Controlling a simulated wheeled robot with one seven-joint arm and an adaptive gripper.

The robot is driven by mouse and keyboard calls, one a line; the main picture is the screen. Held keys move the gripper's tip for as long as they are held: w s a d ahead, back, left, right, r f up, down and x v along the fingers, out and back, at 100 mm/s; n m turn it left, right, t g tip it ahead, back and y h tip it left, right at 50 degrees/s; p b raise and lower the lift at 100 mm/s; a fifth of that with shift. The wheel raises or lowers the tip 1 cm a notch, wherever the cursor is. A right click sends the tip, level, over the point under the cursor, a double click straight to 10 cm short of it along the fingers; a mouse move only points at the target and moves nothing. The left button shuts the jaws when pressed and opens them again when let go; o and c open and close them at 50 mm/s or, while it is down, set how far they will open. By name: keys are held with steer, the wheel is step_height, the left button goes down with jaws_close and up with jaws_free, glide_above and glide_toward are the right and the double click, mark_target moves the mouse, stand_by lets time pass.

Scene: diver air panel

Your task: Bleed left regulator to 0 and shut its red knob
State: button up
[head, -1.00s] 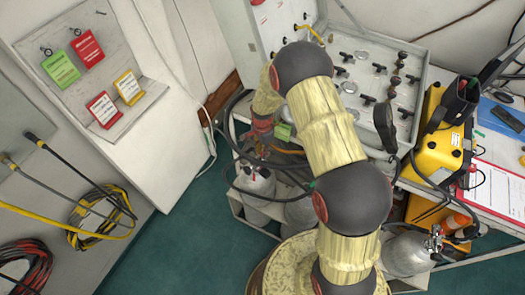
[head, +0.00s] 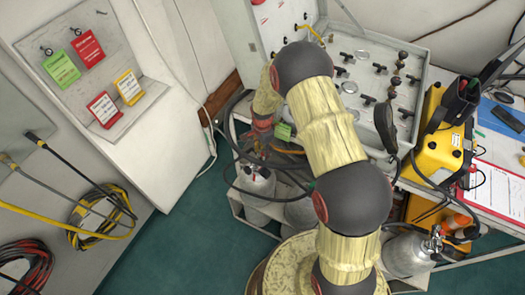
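A grey gas cylinder (head: 257,185) stands upright at the left of the lower rack, below the panel. A small red part (head: 255,169) shows at its top among dark fittings and hoses; it may be the red knob of the left regulator. The regulator's gauge cannot be read. My gripper (head: 260,152) points down at the fittings on top of this cylinder. Its fingers are small and blend with the fittings and hoses, so I cannot tell whether they are open, shut or touching the knob.
The air panel (head: 345,48) with black valve handles lies behind my arm. Black hoses loop around the left cylinder. Another cylinder (head: 408,254) stands at the right, below a yellow case (head: 440,150). Green floor (head: 170,240) is clear at the left.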

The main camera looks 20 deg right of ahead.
mark_target(263, 153)
steer(key=shift+r, duration=0.15)
step_height(263, 153, up, 12)
stand_by(0.5)
stand_by(0.4)
